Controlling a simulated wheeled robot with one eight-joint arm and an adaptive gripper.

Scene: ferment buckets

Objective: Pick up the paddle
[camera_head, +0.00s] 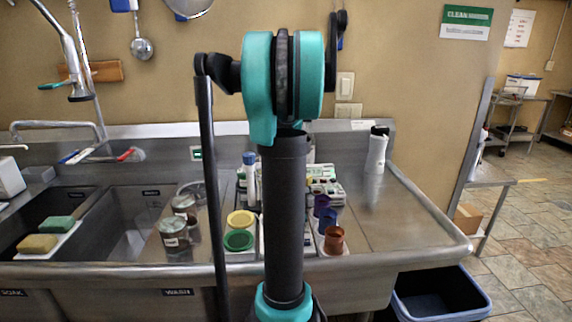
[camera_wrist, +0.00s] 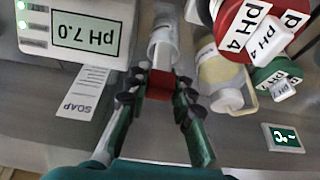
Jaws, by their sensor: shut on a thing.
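In the wrist view my gripper (camera_wrist: 158,95) has its two black-padded fingertips closed on a small dark red block (camera_wrist: 160,85). This block may be part of the paddle; its full shape does not show. A whitish cylinder (camera_wrist: 163,42) lies just beyond it; I cannot tell whether the two are joined. In the head view my arm hides the gripper and what it holds. No other thing is clearly a paddle.
A pH 7.0 meter (camera_wrist: 84,32) and a soap label (camera_wrist: 85,92) are left of the fingers. Red pH 4 (camera_wrist: 236,28) and green-capped (camera_wrist: 276,75) containers crowd the right. Metal jars (camera_head: 174,233) and cups (camera_head: 334,240) stand by the sink; the right counter (camera_head: 400,215) is mostly clear.

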